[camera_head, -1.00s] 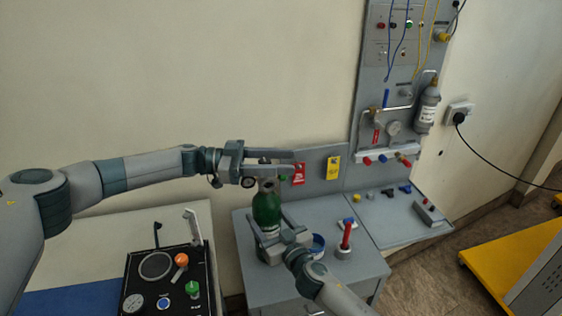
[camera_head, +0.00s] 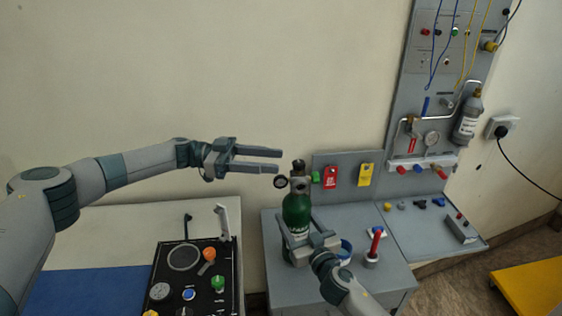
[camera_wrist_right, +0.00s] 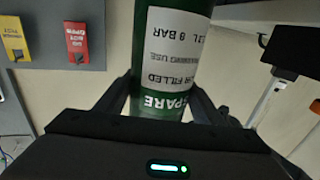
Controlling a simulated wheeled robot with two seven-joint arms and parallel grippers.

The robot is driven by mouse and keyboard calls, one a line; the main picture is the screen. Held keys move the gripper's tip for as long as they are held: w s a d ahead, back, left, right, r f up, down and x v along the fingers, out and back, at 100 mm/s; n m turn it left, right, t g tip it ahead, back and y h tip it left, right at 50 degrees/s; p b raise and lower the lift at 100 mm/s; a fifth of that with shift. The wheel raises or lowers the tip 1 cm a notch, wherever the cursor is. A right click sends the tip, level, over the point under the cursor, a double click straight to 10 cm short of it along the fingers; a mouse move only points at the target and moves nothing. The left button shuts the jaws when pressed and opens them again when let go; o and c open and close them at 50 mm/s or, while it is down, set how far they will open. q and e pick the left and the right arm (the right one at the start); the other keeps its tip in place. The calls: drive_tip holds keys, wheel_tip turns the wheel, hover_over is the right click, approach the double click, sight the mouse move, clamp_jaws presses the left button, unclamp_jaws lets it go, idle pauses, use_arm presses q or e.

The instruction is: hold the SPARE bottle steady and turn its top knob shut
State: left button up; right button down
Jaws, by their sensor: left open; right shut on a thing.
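The green SPARE bottle (camera_head: 297,214) stands upright on the grey cabinet in the head view, with a regulator, a small gauge (camera_head: 280,182) and a dark top knob (camera_head: 298,165). My right gripper (camera_head: 297,240) is shut around the lower body of the bottle. In the right wrist view the green bottle (camera_wrist_right: 172,60) with its white SPARE label sits between the fingers. My left gripper (camera_head: 279,161) is open and empty. Its fingers point right, with the tips just left of the knob and apart from it.
A black control panel (camera_head: 190,270) lies at left. Open air surrounds the left gripper.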

idle(0.4)
drive_tip(key=shift+c, duration=2)
unclamp_jaws()
drive_tip(key=shift+s, duration=0.1)
drive_tip(key=v, duration=1.1)
drive_tip(key=shift+s+d, duration=0.25)
drive_tip(key=shift+s, duration=0.1)
drive_tip(key=shift+r, duration=0.1)
